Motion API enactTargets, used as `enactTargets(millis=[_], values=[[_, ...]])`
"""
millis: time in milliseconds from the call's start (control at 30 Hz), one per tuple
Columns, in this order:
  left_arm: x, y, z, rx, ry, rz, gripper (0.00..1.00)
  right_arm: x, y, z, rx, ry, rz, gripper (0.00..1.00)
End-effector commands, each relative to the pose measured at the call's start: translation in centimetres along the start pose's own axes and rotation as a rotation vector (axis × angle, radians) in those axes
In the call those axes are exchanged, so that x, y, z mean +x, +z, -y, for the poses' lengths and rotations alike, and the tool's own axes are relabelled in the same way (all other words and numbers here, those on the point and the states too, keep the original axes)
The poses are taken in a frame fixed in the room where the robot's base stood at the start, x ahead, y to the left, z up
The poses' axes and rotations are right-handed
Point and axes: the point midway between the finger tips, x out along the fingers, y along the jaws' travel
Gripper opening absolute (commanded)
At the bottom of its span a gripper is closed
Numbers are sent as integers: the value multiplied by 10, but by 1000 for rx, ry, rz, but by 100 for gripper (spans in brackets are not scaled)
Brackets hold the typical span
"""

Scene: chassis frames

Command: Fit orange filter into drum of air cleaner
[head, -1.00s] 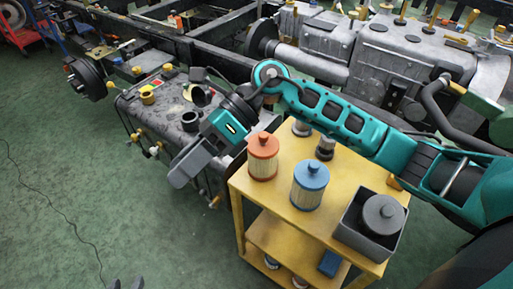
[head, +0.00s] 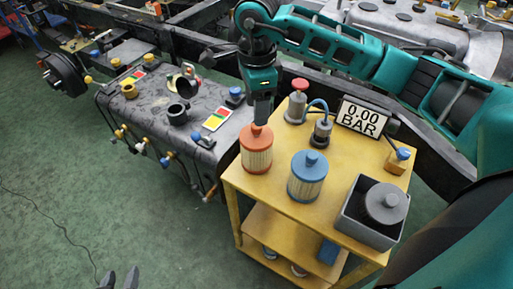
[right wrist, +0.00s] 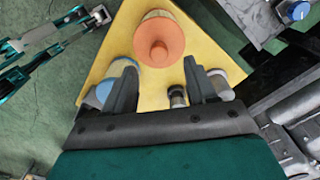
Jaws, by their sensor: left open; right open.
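The orange filter (head: 257,158), a pleated cylinder with an orange cap and knob, stands upright on the yellow cart's near left corner. It also shows in the right wrist view (right wrist: 160,42). My right gripper (head: 262,116) points down just above and behind it. In the right wrist view its fingers (right wrist: 159,66) are apart with nothing between them, and the orange cap lies beyond their tips. My left gripper (head: 120,277) shows only its separated fingertips at the bottom edge, empty, over the floor. I cannot tell which part is the air cleaner's drum.
A blue filter (head: 307,178) stands right of the orange one. A grey bin (head: 366,232) holds a dark canister. A gauge display (head: 363,117) and small fittings stand at the cart's (head: 285,219) back. A dark tank (head: 153,103) stands left.

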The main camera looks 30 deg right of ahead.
Motion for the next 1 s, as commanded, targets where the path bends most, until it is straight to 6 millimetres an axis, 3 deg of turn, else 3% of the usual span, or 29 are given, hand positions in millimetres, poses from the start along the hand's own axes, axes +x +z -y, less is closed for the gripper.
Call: enactTargets(millis=[400,700,1000], values=[[0,-1,0,1,1,-4,43,50,1,-2,0,3,1,57],[0,-1,0,1,1,-5,43,55,1,-2,0,-1,1,57],[1,-2,0,1,2,-7,43,55,1,-2,0,-1,1,29]])
